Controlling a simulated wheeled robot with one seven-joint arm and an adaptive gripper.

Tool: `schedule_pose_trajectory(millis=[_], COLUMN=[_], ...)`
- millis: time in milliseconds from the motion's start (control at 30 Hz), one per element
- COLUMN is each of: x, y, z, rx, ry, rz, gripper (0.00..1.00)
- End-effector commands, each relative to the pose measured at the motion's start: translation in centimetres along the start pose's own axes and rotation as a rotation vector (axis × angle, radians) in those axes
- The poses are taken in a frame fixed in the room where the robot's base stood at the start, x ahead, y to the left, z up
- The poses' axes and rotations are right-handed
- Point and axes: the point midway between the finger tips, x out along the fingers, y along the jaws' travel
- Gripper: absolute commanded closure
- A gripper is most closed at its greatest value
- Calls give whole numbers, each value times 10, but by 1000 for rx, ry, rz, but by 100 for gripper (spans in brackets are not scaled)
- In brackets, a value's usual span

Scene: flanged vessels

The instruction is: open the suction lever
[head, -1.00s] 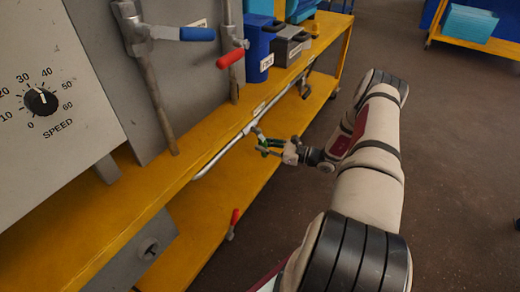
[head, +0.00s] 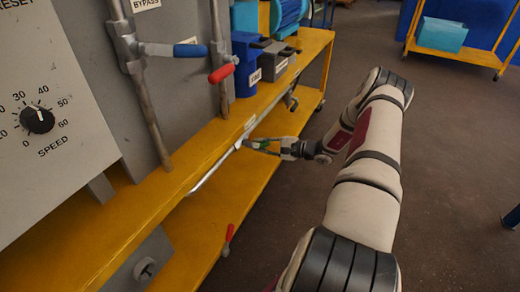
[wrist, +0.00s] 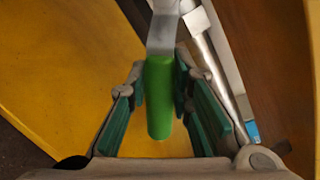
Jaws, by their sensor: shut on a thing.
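The lever with the green handle (wrist: 160,98) shows in the wrist view, its pale metal arm (wrist: 162,35) running up to the pipe. I cannot read a label that names it. My gripper (wrist: 170,115) has its green-padded fingers on both sides of the handle and is shut on it. In the head view my gripper (head: 266,146) is at the pipe (head: 222,168) along the edge of the yellow bench. The handle there is small and mostly hidden by the fingers.
A blue-handled lever (head: 190,50) and a red-handled lever (head: 221,73) are on upright pipes. Another red handle (head: 229,234) is low by the lower yellow shelf (head: 185,265). A blue bin (head: 246,65) stands on the bench (head: 120,205). Open floor lies to the right.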

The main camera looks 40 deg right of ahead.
Motion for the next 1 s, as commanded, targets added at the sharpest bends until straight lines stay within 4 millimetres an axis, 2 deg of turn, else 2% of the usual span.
schedule_pose_trajectory(millis=[500, 1000], x=[-6, -8], y=[-27, -34], z=[6, 10], rx=[-415, -559], ry=[84, 113], rz=[0, -1], gripper=[100, 100])
